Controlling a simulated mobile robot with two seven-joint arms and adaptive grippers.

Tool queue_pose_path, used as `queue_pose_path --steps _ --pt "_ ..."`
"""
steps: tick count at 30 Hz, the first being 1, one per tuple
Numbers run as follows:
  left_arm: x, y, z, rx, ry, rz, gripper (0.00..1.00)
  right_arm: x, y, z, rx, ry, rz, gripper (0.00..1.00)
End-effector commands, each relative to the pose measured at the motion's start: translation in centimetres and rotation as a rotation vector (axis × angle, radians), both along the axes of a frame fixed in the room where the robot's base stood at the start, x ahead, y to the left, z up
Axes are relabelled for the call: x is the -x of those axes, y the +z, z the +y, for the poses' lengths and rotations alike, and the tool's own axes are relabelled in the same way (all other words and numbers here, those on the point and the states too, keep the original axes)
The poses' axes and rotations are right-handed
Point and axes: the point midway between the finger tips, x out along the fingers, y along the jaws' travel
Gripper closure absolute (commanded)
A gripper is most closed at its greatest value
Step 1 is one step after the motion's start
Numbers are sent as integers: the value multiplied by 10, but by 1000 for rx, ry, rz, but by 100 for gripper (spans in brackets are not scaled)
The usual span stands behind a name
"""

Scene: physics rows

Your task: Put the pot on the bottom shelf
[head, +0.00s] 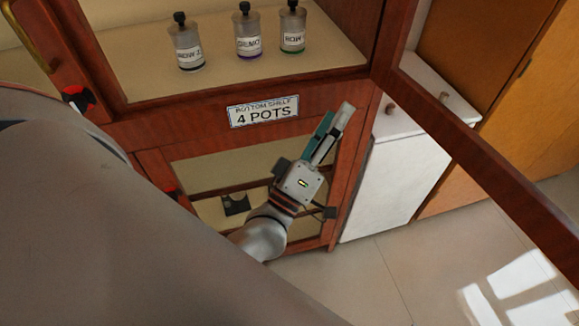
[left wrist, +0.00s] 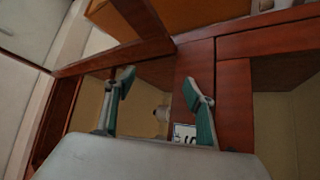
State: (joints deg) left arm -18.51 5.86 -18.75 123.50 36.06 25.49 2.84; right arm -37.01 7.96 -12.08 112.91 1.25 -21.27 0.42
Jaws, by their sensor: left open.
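I cannot make out a pot for certain in either view. The bottom shelf (head: 208,212) shows through the lower opening of a red-brown cabinet, partly hidden by my left arm. A small dark object (head: 235,204) is in that opening; I cannot tell what it is. My left gripper (head: 338,117) is in front of the cabinet, at the right of the label reading "BOTTOM SHELF 4 POTS" (head: 264,112). In the left wrist view its teal fingers (left wrist: 159,86) are apart, with nothing held between them. My right gripper is not in view.
Three labelled jars stand on the upper shelf (head: 140,84): black-based (head: 187,43), purple-based (head: 248,31) and green-based (head: 292,27). An open door frame (head: 480,160) juts out at the right. A white cabinet (head: 390,185) stands beyond; the tiled floor (head: 400,270) is clear.

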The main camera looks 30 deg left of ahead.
Motion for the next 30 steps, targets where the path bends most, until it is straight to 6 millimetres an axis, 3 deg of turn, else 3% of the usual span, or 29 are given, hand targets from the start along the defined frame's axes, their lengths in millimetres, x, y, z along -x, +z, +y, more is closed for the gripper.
queue_pose_path --steps 1,3,6,9,12,15,18,30 --pt "5 -49 -16 -184 -16 104 46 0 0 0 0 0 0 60" --pt "14 -110 -31 -418 -44 228 46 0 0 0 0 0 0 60" --pt "39 -197 -38 -715 -95 398 46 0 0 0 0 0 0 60" --pt "72 -272 -29 -964 -147 547 46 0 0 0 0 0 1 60" --pt "104 -326 -15 -1150 -192 662 46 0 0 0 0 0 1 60" --pt "128 -359 -1 -1271 -226 738 46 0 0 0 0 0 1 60" --pt "141 -374 6 -1332 -244 775 46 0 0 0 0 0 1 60" --pt "143 -371 7 -1343 -247 783 46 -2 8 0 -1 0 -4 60"
